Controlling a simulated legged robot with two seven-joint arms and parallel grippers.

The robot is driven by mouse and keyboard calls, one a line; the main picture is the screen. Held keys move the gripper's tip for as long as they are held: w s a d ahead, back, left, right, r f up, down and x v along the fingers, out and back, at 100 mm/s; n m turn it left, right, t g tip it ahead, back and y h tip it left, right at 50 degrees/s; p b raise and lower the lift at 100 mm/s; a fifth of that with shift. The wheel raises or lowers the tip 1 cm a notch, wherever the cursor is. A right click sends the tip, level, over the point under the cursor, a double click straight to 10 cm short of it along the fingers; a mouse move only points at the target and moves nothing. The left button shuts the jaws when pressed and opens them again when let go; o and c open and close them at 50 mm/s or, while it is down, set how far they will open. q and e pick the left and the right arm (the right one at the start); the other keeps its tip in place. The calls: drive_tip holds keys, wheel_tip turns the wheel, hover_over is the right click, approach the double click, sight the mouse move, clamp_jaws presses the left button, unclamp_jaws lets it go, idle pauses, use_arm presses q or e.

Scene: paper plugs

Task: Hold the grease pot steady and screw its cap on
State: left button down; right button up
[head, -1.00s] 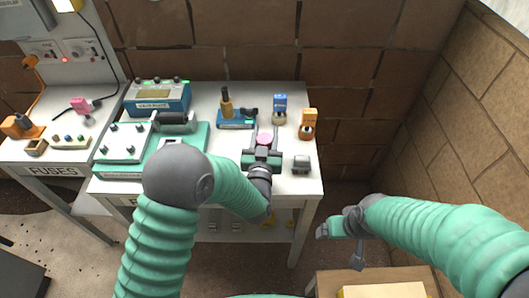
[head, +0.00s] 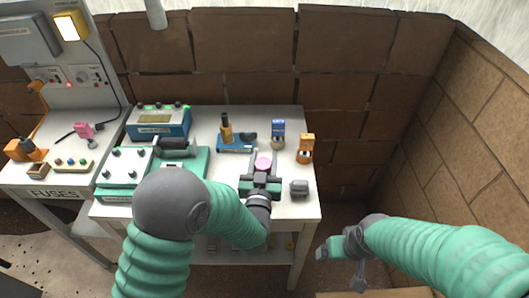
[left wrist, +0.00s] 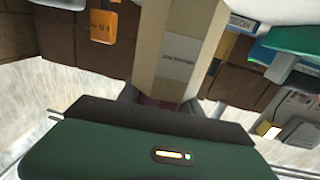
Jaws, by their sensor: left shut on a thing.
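A pale, upright pot with a label (left wrist: 178,62), which I take to be the grease pot, stands between the dark fingers of my left gripper (left wrist: 160,103) in the left wrist view. In the head view my left gripper (head: 262,172) is shut on it at the bench, and its round pink top (head: 263,163) shows between the fingers. I cannot tell whether this pink top is the cap or the pot's contents. A small grey piece (head: 299,188) lies on the bench to the right. My right gripper (head: 333,248) hangs beyond the bench's right edge; its fingers are unclear.
A blue-based stand with a yellow tool (head: 236,143), a blue block (head: 278,131) and an orange block (head: 306,146) stand behind the pot. Green equipment (head: 125,170) and a blue meter (head: 158,121) fill the left side. A brick wall (head: 340,90) closes the back.

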use_arm(q)
drive_tip(key=s+r, duration=0.1)
drive_tip(key=s, duration=1.2)
drive_tip(key=shift+r, duration=0.1)
drive_tip(key=c, duration=1.3)
unclamp_jaws()
clamp_jaws()
drive_tip(key=shift+s, duration=0.1)
